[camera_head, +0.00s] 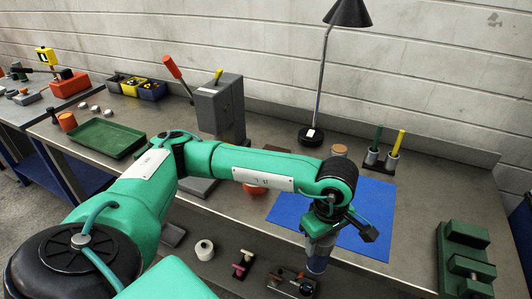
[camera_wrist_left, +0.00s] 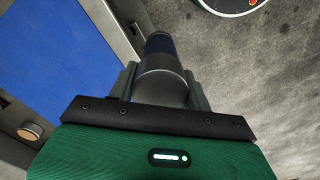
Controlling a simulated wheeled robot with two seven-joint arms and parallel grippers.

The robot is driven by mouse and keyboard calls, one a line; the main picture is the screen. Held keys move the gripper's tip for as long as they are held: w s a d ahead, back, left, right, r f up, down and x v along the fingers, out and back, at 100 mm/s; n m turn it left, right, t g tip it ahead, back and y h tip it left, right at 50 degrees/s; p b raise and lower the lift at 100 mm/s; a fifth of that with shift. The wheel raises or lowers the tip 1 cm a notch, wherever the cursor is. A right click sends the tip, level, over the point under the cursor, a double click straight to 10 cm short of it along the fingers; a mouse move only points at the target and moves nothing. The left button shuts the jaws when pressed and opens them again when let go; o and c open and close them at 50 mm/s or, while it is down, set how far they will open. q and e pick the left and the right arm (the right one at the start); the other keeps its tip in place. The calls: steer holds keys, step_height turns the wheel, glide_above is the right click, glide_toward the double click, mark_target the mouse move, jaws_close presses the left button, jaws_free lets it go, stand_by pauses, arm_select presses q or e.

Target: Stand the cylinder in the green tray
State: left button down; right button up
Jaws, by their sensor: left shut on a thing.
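My left gripper (camera_head: 322,238) is shut on a grey cylinder with a dark blue band (camera_head: 317,262), near the front edge of the workbench, right of centre in the head view. In the left wrist view the cylinder (camera_wrist_left: 165,72) sits between the two fingers (camera_wrist_left: 162,88), its dark blue part pointing away from the wrist. It looks roughly upright in the head view. The green tray (camera_head: 103,137) lies on the bench at the far left, well away from the gripper, and looks empty. My right gripper is not in view.
A blue mat (camera_head: 376,205) lies behind the gripper. A grey box (camera_head: 219,108) with a red-handled lever stands between tray and lamp (camera_head: 311,135). A green vise (camera_head: 465,262) is at right. A white roll (camera_head: 204,250) and small parts (camera_head: 243,263) lie at the front.

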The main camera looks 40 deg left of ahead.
arm_select(q)
steer(key=s+a+f+m, duration=0.1)
steer(key=s+f+m, duration=0.1)
steer(key=f+m, duration=0.5)
steer(key=s+a+f+m, duration=0.1)
steer(key=s+f+m, duration=0.1)
steer(key=f+m, duration=0.5)
steer(key=shift+f, duration=1.65)
steer(key=shift+a, duration=0.2)
